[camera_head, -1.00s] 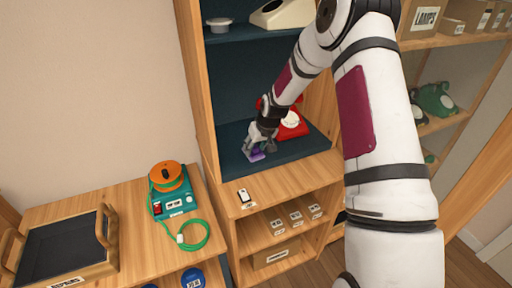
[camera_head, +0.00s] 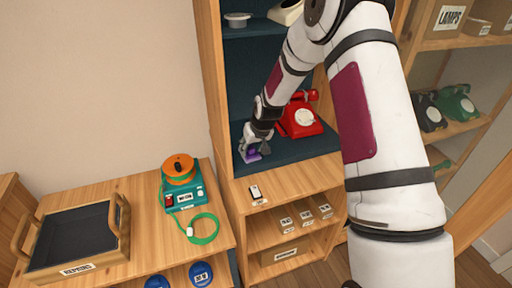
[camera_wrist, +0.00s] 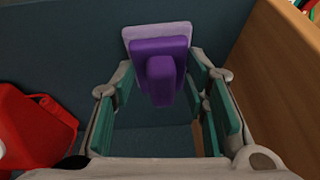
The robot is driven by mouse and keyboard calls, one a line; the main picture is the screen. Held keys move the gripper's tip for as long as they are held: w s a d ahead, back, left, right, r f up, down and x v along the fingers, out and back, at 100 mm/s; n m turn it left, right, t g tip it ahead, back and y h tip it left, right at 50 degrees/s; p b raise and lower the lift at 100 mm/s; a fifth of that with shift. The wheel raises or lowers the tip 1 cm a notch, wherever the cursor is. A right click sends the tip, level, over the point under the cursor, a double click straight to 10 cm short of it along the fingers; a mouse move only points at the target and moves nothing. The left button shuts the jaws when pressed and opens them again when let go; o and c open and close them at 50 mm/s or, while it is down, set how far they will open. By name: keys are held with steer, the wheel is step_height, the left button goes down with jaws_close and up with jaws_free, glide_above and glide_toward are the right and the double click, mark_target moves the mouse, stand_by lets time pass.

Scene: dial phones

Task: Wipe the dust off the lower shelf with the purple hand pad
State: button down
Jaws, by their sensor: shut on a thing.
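The purple hand pad (camera_head: 252,156) is at the left end of the dark blue lower shelf (camera_head: 302,155). In the wrist view, the pad (camera_wrist: 160,48) has a pale lilac base and a darker purple grip block. My gripper (camera_head: 249,148) is shut on the pad's grip; its teal-lined fingers (camera_wrist: 162,85) lie on both sides of it. The pad is low over the shelf, but I cannot tell whether it touches. A red dial phone (camera_head: 301,117) stands on the same shelf, right of my gripper; part of it (camera_wrist: 35,130) shows at left in the wrist view. I cannot make out dust.
A wooden side wall (camera_wrist: 275,75) stands close beside my gripper. An upper shelf (camera_head: 248,32) is above. A small white device (camera_head: 256,191) lies on the wooden ledge in front. My arm covers the shelf's right part. A teal device (camera_head: 184,190) and a tray (camera_head: 75,241) are on the left bench.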

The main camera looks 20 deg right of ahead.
steer(key=shift+a, duration=1.9)
step_height(320, 180, up, 6)
steer(key=p, duration=0.1)
steer(key=shift+r, duration=0.1)
step_height(320, 180, up, 3)
steer(key=shift+f+p, duration=0.1)
steer(key=shift+p, duration=0.5)
